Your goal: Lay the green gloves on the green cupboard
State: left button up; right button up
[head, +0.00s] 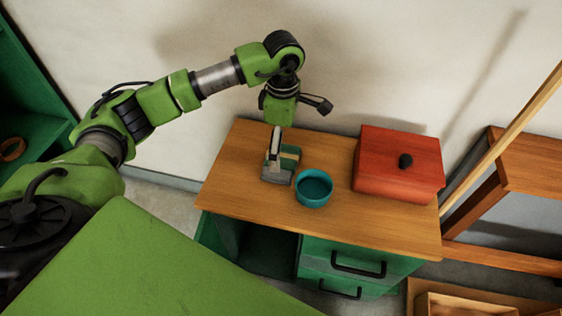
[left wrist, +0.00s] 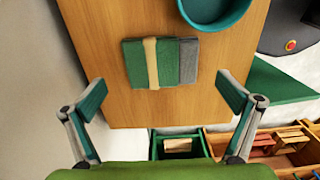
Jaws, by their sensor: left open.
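The green gloves (head: 290,158) lie as a flat folded bundle, green and grey with a beige band, on the wooden top of a green drawer unit (head: 225,185). They also show in the left wrist view (left wrist: 165,65). My left gripper (head: 277,148) hangs over the top at the gloves in the head view, hiding part of them. In the left wrist view its open fingers (left wrist: 164,97) stand wide apart, with the gloves beyond the gap and nothing between the fingertips. A green cupboard (head: 35,125) with shelves stands at the left edge. My right gripper is not in view.
A teal bowl (head: 314,187) stands close beside the gloves. A red box (head: 398,163) with a black knob stands on the right of the top. A brown ring (head: 12,149) lies in the left cupboard. Wooden crates (left wrist: 285,140) stand low beside the drawer unit.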

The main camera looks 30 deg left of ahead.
aim_at(284, 159)
pick_arm(q)
jog(key=f, duration=0.4)
jog(key=shift+d+f, duration=0.3)
jog(key=shift+f, duration=0.2)
jog(key=c, duration=1.1)
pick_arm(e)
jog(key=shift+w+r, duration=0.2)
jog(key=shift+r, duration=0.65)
pick_arm(q)
jog(key=shift+r, duration=0.7)
jog(key=s+r, duration=0.1)
jog(key=r, duration=0.1)
jog(key=s+d+r, duration=0.1)
jog(key=r, duration=0.1)
jog(key=s+r, duration=0.2)
jog(key=r, duration=0.1)
jog(key=shift+d+p, duration=0.3)
jog(key=shift+p, duration=0.1)
jog(key=s+d+r, duration=0.3)
jog(key=s+r, duration=0.1)
jog(key=s, duration=0.5)
jog(key=shift+d+r, duration=0.35)
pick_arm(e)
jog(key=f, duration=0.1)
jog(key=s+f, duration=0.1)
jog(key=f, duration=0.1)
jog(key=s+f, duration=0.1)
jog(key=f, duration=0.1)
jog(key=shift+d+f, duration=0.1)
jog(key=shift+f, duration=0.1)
